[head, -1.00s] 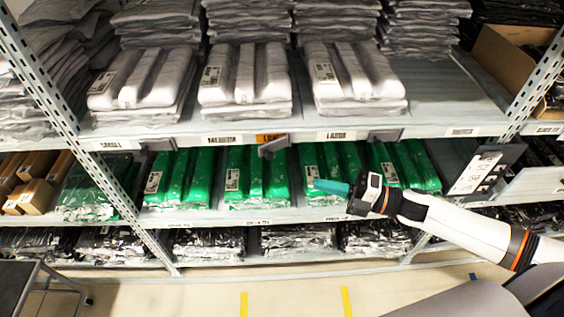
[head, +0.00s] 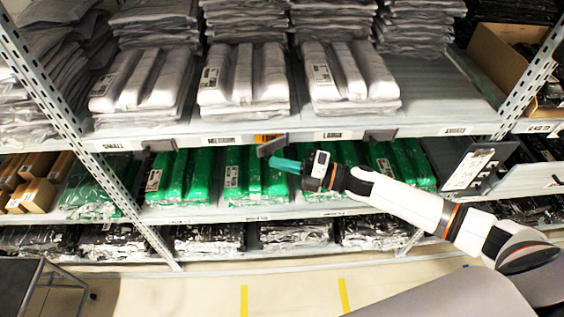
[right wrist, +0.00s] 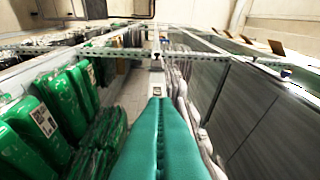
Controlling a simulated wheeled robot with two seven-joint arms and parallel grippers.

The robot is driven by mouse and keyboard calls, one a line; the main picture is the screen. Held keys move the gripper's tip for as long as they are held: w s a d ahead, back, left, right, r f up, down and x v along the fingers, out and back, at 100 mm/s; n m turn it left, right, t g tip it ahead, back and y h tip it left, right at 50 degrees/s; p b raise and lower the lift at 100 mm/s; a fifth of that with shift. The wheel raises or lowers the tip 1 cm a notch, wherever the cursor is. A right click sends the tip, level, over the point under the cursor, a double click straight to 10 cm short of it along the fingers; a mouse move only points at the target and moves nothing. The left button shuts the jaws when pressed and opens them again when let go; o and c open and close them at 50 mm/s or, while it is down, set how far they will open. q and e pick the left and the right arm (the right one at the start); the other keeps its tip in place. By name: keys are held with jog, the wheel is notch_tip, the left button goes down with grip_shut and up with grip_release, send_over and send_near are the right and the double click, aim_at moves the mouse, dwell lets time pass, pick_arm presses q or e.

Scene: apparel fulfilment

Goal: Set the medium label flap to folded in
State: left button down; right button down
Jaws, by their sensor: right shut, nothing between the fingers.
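The medium label (head: 221,140) is on the front edge of the upper shelf. A grey flap (head: 273,145) to its right sticks out from the edge at an angle, with an orange tag (head: 266,138) partly behind it. My right gripper (head: 273,162) has its teal fingers shut and empty, with the tips just below the flap in the head view. I cannot tell whether they touch it. In the right wrist view the shut fingers (right wrist: 158,100) point forward, with a small grey piece just past the tips. My left gripper is not in view.
Similar grey flaps stand by the small label (head: 117,145) and the large label (head: 333,135). White packs (head: 245,80) lie on the upper shelf and green packs (head: 255,175) below it. A dark panel with a white label (head: 470,168) juts out at the right.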

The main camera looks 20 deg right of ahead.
aim_at(267, 159)
jog(key=shift+w+a+m+t+h, duration=0.15)
jog(key=shift+a+m+t+h, duration=0.1)
jog(key=shift+m+t+h, duration=0.25)
jog(key=shift+w+a+m+t+h, duration=1)
jog(key=shift+w+a+t+h, duration=0.15)
jog(key=shift+w+t, duration=0.15)
